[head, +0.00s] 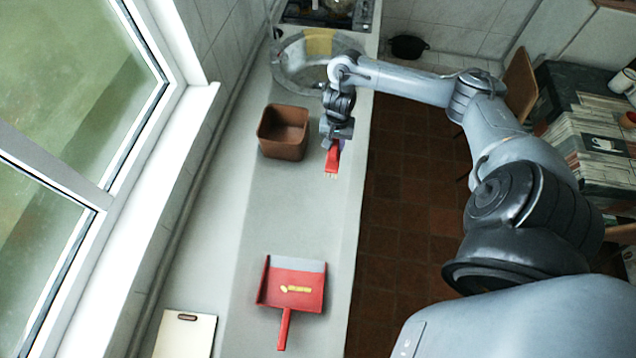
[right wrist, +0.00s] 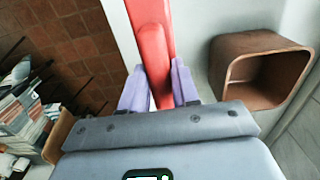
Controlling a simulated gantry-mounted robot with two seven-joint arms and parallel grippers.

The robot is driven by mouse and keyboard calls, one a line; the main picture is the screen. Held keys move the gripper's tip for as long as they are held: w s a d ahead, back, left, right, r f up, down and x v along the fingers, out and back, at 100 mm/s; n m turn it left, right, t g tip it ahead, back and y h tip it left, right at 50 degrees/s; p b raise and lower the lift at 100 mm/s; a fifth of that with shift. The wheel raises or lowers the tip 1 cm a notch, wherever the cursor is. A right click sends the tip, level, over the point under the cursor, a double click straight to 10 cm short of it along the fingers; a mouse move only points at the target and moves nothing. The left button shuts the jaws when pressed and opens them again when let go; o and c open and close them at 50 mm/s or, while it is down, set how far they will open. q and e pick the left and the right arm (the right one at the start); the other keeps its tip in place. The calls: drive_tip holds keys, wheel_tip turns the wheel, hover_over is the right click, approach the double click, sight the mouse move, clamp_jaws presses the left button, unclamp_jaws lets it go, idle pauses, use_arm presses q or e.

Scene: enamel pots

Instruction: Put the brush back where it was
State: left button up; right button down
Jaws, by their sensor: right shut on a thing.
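The red brush (head: 332,160) is in my right gripper (head: 333,142), over the counter near its right edge. In the right wrist view the brush's red body (right wrist: 152,45) runs up from between the two pale purple fingers (right wrist: 159,88) of the gripper, which is shut on it. I cannot tell whether the brush touches the counter. A red dustpan (head: 293,287) with yellow pieces (head: 295,289) on it lies lower on the counter, apart from the brush. My left gripper is not in view.
A brown square container (head: 283,132) stands just left of the gripper and also shows in the right wrist view (right wrist: 262,68). A sink (head: 300,70) is at the far end. A pale board (head: 185,334) lies at the near left. The counter (head: 285,215) between container and dustpan is clear.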

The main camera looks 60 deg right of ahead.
drive_tip(key=s+d+f, duration=0.1)
drive_tip(key=s+f, duration=0.3)
drive_tip(key=s, duration=0.2)
drive_tip(key=shift+w+a+f+b, duration=0.5)
drive_tip(key=shift+w+a+f, duration=0.3)
drive_tip(key=shift+w+f, duration=1)
drive_tip(key=shift+w+a+f+b, duration=0.5)
drive_tip(key=shift+w+a+f, duration=0.25)
drive_tip(key=shift+w+f, duration=1)
drive_tip(key=shift+w+a+f+b, duration=0.65)
drive_tip(key=shift+w+f, duration=0.65)
drive_tip(key=shift+f, duration=0.95)
drive_tip(key=shift+a, duration=0.15)
drive_tip(key=c, duration=0.8)
unclamp_jaws()
drive_tip(key=shift+f, duration=0.1)
drive_tip(key=shift+c, duration=0.2)
